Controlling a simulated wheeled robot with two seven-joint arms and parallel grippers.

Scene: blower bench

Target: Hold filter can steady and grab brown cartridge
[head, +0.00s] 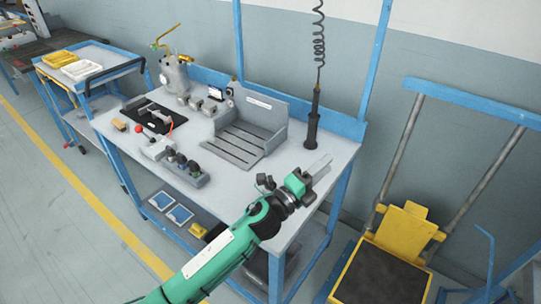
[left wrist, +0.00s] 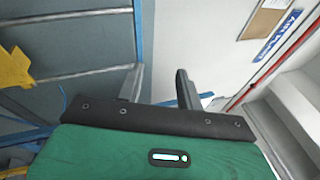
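My left gripper (head: 319,168) is over the right front part of the bench. In the left wrist view its two fingers (left wrist: 160,82) stand apart with nothing between them. A grey can-shaped vessel (head: 175,76) with yellow fittings stands upright at the bench's back left, far from the gripper; I cannot tell for sure that it is the filter can. A small orange-brown piece (head: 118,125) lies at the bench's left edge; it is too small to tell whether it is the brown cartridge. My right gripper is not in view.
A grey slotted fixture (head: 247,138) sits mid-bench. A black tool (head: 313,118) hangs on a coiled cord near the gripper. A black mat (head: 157,118) and a socket block (head: 185,168) lie left. A yellow-framed cart (head: 402,235) stands right. The front right bench top is clear.

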